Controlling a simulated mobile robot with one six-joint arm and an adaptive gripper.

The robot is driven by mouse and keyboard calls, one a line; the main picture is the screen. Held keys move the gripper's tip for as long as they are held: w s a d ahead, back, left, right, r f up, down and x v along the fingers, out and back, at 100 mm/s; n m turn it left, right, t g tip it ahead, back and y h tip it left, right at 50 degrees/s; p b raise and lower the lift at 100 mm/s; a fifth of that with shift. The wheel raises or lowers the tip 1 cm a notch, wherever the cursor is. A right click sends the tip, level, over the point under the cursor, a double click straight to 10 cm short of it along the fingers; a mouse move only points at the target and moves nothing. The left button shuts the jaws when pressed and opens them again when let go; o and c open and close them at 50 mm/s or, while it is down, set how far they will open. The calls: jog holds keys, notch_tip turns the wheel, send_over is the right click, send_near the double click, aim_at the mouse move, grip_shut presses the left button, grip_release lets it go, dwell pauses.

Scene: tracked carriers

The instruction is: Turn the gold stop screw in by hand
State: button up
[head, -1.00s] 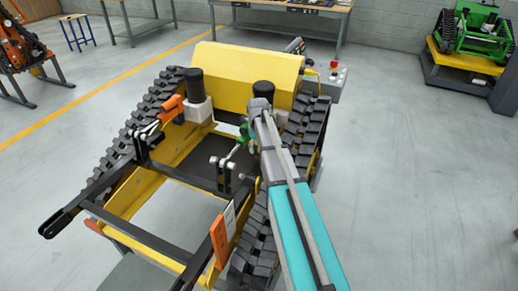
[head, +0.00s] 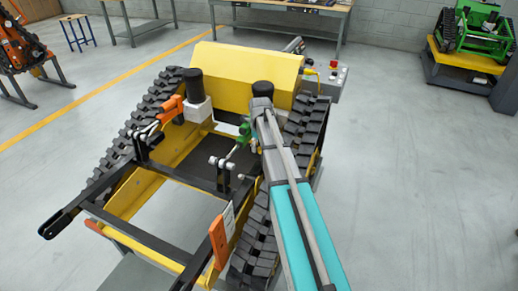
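I cannot make out the gold stop screw in the head view. My gripper does not show; my grey and teal arm reaches over the right side of the yellow tracked carrier (head: 250,63), and its far end hides what lies beneath. Just left of my arm is a green part (head: 243,136) with a silver lever fitting (head: 221,161) below it. A similar fitting with an orange part (head: 171,109) is on the left side, beside a white block with a black cylinder (head: 195,83).
Black tracks (head: 124,137) flank the carrier, and black bars (head: 149,238) cross its open front. An orange plate (head: 218,242) stands at the front right. A control box with a red button (head: 333,75) sits at the back right.

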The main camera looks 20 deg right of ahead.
jog(key=n, duration=0.1)
jog(key=s+n, duration=0.2)
jog(key=shift+s+f+g, duration=0.25)
jog(key=shift+g, duration=0.05)
jog(key=n, duration=0.3)
jog(key=shift+n, duration=0.4)
jog(key=shift+w+d+r, duration=0.1)
jog(key=shift+w, duration=0.35)
jog(key=shift+w+n, duration=0.1)
jog(key=shift+n, duration=0.3)
jog(key=n, duration=0.5)
jog(key=shift+r, duration=0.1)
jog(key=n, duration=0.4)
jog(key=shift+n, duration=0.4)
